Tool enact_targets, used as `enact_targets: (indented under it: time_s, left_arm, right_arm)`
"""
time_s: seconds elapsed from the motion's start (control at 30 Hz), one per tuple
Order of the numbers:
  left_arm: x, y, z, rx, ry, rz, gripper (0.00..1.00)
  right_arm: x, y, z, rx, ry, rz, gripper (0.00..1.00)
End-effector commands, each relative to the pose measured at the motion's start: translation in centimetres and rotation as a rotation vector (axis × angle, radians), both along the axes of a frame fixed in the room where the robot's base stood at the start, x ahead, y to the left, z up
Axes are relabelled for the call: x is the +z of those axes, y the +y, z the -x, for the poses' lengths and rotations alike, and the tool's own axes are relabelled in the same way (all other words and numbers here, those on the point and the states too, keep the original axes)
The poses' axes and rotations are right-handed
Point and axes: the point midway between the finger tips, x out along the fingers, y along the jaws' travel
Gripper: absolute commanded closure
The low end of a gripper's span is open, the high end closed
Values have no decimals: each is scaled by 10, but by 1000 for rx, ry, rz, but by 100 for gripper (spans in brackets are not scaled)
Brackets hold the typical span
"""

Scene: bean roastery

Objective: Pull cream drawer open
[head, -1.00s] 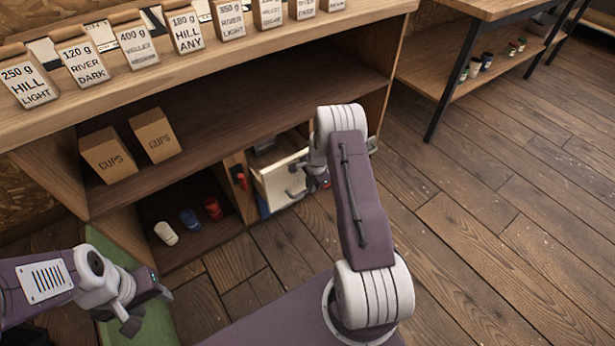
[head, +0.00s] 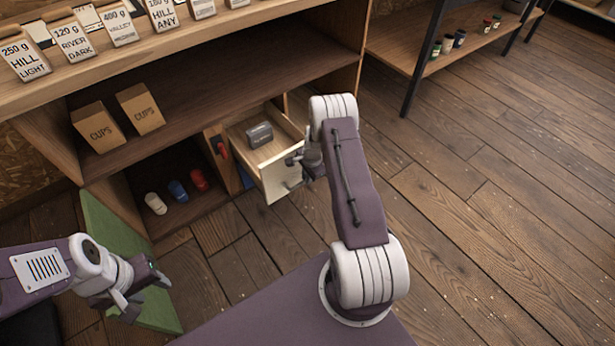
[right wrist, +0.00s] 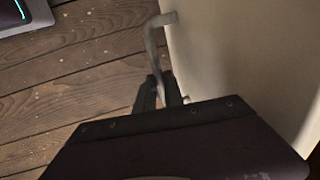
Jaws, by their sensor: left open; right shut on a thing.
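The cream drawer (head: 281,184) stands out from the lower right of the wooden shelf unit in the head view, pulled open. Its inside shows, with a dark grey box-like object (head: 259,134) in it. My right gripper (head: 294,163) is at the drawer front. In the right wrist view the gripper (right wrist: 160,92) is shut on the grey bar handle (right wrist: 153,45) of the cream front (right wrist: 235,60). My left gripper (head: 146,294) is open and empty at the lower left, away from the drawer.
A red handle (head: 222,150) shows left of the drawer. White, blue and red items (head: 177,190) lie in the lower compartment. Two cups boxes (head: 140,109) sit on the shelf above. A green panel (head: 128,262) leans at left. Wooden floor (head: 450,230) is clear at right.

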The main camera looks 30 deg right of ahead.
Motion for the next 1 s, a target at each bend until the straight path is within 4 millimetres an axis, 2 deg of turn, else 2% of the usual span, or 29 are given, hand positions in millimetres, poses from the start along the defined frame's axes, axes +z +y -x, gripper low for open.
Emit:
enact_targets:
  time_s: [0.27, 0.3, 0.37, 0.67, 0.77, 1.0]
  left_arm:
    - [0, 0, 0, 0, 0, 0, 55]
    - [0, 0, 0, 0, 0, 0, 55]
    - [0, 0, 0, 0, 0, 0, 55]
    - [1, 0, 0, 0, 0, 0, 55]
    - [10, 0, 0, 0, 0, 0, 55]
    - [37, 0, 0, 0, 0, 0, 55]
  right_arm:
    - [0, 0, 0, 0, -1, 1, 100]
    - [0, 0, 0, 0, -1, 1, 79]
    - [0, 0, 0, 0, -1, 1, 66]
    - [2, 0, 0, 0, -1, 1, 66]
    - [17, -1, 2, 0, -2, 1, 66]
    - [71, -2, 12, -1, -2, 1, 66]
